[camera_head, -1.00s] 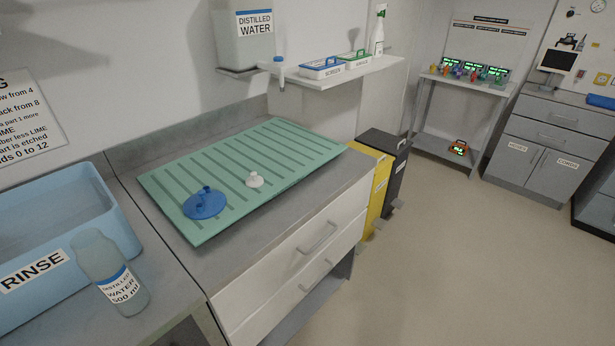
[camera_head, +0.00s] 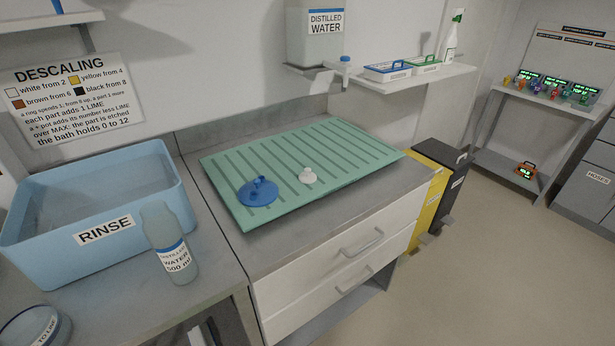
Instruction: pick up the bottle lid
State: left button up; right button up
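A round blue lid-like piece (camera_head: 258,192) with short raised ports lies on the green ribbed mat (camera_head: 340,135). A clear bottle (camera_head: 168,240) labelled distilled water 500 ml stands upright on the counter to the left, in front of the rinse tub. Neither of my grippers is in view.
The blue rinse tub (camera_head: 150,180) stands left of the mat. A round container (camera_head: 62,328) is cut off at the bottom left. A wall shelf (camera_head: 440,77) holds two labelled trays and a spray bottle (camera_head: 453,38). Yellow (camera_head: 428,208) and black (camera_head: 452,190) bins stand beyond the drawers.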

aim_at(306, 177)
jog(key=i+l+u, duration=0.3)
jog(key=l, duration=0.4)
jog(key=i+l+u, duration=0.25)
jog(key=l, duration=0.5)
jog(key=l+u, duration=0.3)
jog(key=l, duration=0.4)
jog(key=l+u, duration=0.25)
jog(key=l, duration=0.6)
jog(key=i, duration=0.05)
